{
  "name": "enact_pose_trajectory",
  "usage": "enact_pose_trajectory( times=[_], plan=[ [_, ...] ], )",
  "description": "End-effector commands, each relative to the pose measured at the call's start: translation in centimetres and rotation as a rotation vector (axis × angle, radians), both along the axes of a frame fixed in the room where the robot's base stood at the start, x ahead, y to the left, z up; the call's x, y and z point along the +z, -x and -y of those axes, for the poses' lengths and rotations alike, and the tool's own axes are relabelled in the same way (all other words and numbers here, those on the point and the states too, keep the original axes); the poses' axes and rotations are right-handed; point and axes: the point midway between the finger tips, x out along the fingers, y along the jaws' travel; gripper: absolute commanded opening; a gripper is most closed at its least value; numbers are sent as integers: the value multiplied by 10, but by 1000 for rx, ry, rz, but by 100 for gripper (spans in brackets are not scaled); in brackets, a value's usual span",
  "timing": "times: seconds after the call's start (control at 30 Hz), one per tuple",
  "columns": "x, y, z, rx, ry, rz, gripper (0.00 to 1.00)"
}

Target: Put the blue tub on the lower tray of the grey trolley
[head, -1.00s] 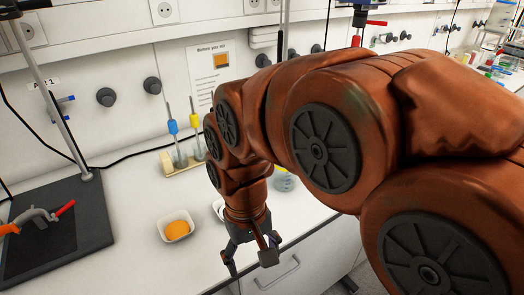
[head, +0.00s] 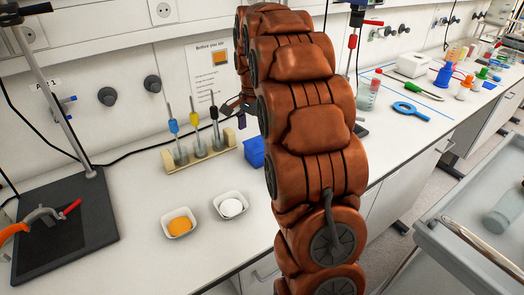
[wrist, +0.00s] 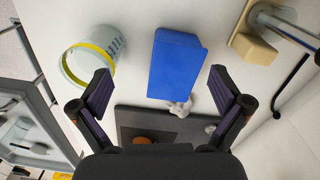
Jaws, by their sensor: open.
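The blue tub (head: 254,152) sits on the white bench beside the wooden rack, partly hidden by my arm in the head view. In the wrist view the blue tub (wrist: 176,65) lies ahead of my gripper (wrist: 160,85), within the span of the spread fingers, with nothing held. In the head view my gripper (head: 238,106) is mostly hidden behind my arm. The grey trolley (head: 460,262) stands at the lower right, with a clear bottle on its upper tray. Its lower tray is hidden in the head view.
A rack (head: 222,143) with several coloured tools stands left of the tub. Two white dishes (head: 179,233) sit in front. A yellow-rimmed clear container (wrist: 90,55) is left of the tub in the wrist view. A floor gap separates bench and trolley.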

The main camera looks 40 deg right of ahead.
Motion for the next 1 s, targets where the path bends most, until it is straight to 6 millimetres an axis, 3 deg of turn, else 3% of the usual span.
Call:
enact_pose_trajectory(
  times=[0.1, 0.3, 1.0],
  plan=[
    [-3, -16, 27, -103, 4, 8, 100],
    [-7, -28, 49, -195, 8, 17, 100],
    [-45, -26, 47, -207, 7, 14, 100]
  ],
)
